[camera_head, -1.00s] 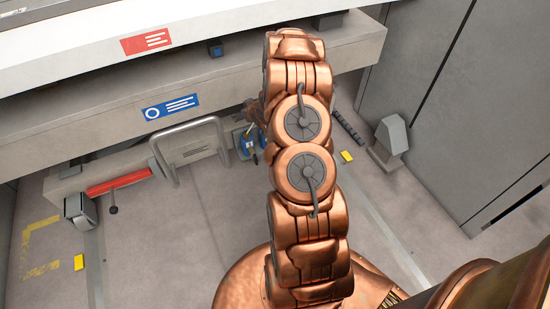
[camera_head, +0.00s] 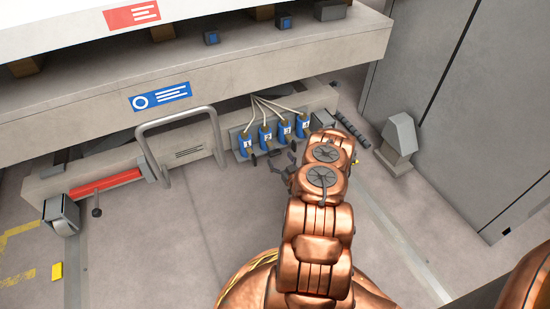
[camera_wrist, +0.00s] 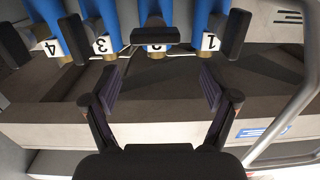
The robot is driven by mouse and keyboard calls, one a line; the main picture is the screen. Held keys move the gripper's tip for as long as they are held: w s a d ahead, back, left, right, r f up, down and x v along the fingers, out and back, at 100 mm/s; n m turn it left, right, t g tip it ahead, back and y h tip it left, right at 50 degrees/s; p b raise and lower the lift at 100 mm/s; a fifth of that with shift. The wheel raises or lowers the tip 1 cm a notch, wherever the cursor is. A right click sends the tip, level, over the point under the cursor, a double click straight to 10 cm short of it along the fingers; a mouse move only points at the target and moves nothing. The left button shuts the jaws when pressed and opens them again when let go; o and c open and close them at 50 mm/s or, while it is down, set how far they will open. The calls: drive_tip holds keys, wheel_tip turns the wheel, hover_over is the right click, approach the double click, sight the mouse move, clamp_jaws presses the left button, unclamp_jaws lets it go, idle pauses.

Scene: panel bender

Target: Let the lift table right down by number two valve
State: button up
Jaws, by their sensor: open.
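Several blue valves with white number tags stand in a row at the foot of the machine. Number two valve (camera_head: 265,138) is second from the left in the head view. In the wrist view the row is upside down, and number two valve (camera_wrist: 155,12) is near the top middle. Its dark lever (camera_wrist: 155,36) lies crosswise, while its neighbours' levers stand upright in the picture. My gripper (camera_wrist: 158,85) is open and empty, with its fingers apart below that lever and not touching it. In the head view my gripper (camera_head: 277,160) is just in front of the valves.
A grey bent handrail (camera_head: 180,112) stands left of the valves, with a red bar (camera_head: 105,182) farther left. The long grey beam with a blue sign (camera_head: 160,96) overhangs them. A grey pedestal (camera_head: 400,138) stands right. Open floor lies in front at left.

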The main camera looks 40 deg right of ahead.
sight(276, 155)
drive_tip(key=w+b, duration=0.1)
drive_tip(key=w+d+f+b, duration=0.1)
drive_tip(key=w, duration=0.1)
drive_tip(key=w+d+f+b, duration=0.1)
drive_tip(key=shift+w+b, duration=0.3)
drive_tip(key=shift+w, duration=0.05)
drive_tip(key=shift+w+d+r, duration=0.2)
drive_tip(key=shift+w, duration=0.35)
drive_tip(key=shift+c, duration=0.4)
drive_tip(key=c, duration=1.1)
